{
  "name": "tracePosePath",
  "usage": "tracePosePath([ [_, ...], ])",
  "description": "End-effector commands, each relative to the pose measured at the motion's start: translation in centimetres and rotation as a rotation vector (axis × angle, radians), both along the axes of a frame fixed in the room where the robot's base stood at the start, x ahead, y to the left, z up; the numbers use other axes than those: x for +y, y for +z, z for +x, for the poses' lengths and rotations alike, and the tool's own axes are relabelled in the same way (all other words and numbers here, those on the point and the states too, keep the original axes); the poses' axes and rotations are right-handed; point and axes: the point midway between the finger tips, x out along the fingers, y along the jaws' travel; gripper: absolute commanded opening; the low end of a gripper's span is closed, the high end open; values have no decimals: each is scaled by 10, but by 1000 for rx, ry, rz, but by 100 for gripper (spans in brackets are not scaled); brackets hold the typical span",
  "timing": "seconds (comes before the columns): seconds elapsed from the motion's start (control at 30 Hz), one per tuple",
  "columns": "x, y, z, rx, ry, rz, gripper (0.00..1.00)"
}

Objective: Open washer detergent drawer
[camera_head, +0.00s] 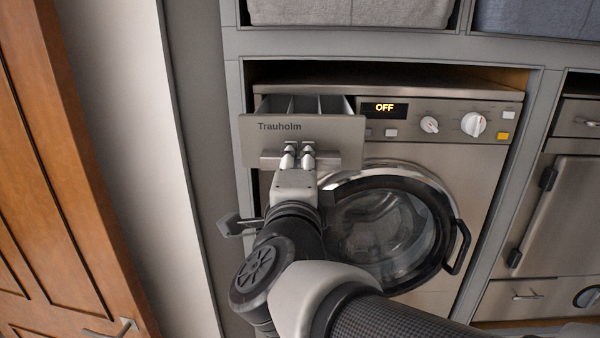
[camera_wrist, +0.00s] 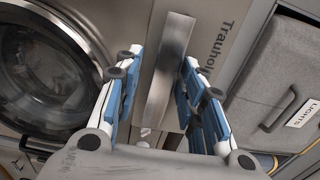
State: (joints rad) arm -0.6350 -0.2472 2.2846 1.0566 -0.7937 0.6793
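The washer (camera_head: 440,170) stands in a grey frame. Its detergent drawer (camera_head: 340,140), with a front marked "Trauholm", is pulled out at the upper left, and its compartments show from above. The drawer handle (camera_head: 328,158) is a flat horizontal bar low on the front. My gripper (camera_head: 299,152) is at this handle. In the wrist view the handle (camera_wrist: 168,70) runs between the fingers of my gripper (camera_wrist: 162,58). The fingers stand apart, and a gap shows beside the left one. Contact of the right finger with the handle is unclear.
The round washer door (camera_head: 385,230) is closed below and right of the drawer. The display reads "OFF" (camera_head: 384,107). A grey frame post (camera_head: 240,130) stands close left of the drawer. Storage bins (camera_head: 350,10) sit above. A wooden door (camera_head: 50,180) is at far left.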

Motion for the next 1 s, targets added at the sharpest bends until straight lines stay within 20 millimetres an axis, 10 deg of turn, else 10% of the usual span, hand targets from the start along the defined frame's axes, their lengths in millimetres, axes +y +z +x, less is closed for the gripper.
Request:
tracePosePath([
  [0.5, 5, 0, -96, 1, 7, 2, 37],
  [1.0, 4, 0, -114, 2, 0, 0, 37],
])
